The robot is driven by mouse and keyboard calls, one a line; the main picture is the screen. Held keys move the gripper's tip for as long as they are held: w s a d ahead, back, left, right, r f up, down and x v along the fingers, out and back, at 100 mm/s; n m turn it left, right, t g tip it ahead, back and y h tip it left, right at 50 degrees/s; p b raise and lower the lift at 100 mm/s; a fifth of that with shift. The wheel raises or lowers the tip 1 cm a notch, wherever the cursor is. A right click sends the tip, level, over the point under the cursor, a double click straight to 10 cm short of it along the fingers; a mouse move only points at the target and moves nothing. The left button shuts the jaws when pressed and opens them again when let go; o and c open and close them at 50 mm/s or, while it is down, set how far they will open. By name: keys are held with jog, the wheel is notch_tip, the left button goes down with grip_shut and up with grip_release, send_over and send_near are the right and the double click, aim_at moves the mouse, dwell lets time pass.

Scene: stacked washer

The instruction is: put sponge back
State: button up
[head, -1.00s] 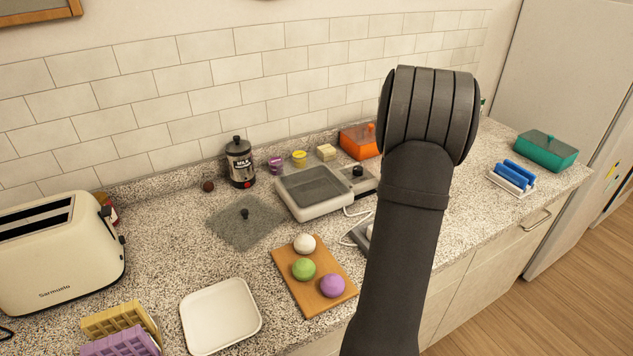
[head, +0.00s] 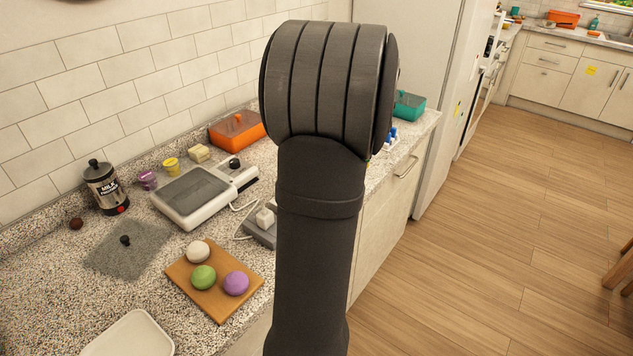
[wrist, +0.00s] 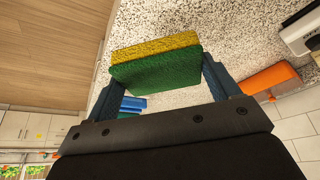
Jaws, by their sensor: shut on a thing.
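A sponge (wrist: 155,65), green on one face and yellow on the other, sits between the two fingers of my gripper (wrist: 160,75) in the wrist view. My gripper is shut on it and holds it with the speckled counter behind. In the head view my own arm hides the gripper and the sponge. A blue item (head: 392,134) on the counter's right end is mostly hidden behind my arm; blue also shows behind the left finger in the wrist view (wrist: 132,103).
A teal box (head: 409,106) stands at the counter's right end. An orange box (head: 237,130), a scale-like appliance (head: 192,195) and a wooden board (head: 213,290) with colored balls lie left of my arm. Open wooden floor (head: 480,240) is on the right.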

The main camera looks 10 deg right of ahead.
jog(key=shift+s+d, duration=0.2)
jog(key=shift+d, duration=0.05)
jog(key=w+a+f, duration=0.4)
jog(key=w+a, duration=0.1)
jog(key=w+a+f, duration=0.2)
jog(key=a, duration=0.1)
jog(key=shift+w+a+f, duration=0.15)
jog(key=shift+a+f, duration=0.1)
jog(key=shift+f, duration=2.1)
jog(key=shift+f, duration=0.2)
jog(key=o, duration=1)
jog(key=shift+c, duration=0.2)
jog(key=shift+r, duration=0.1)
jog(key=v, duration=1.2)
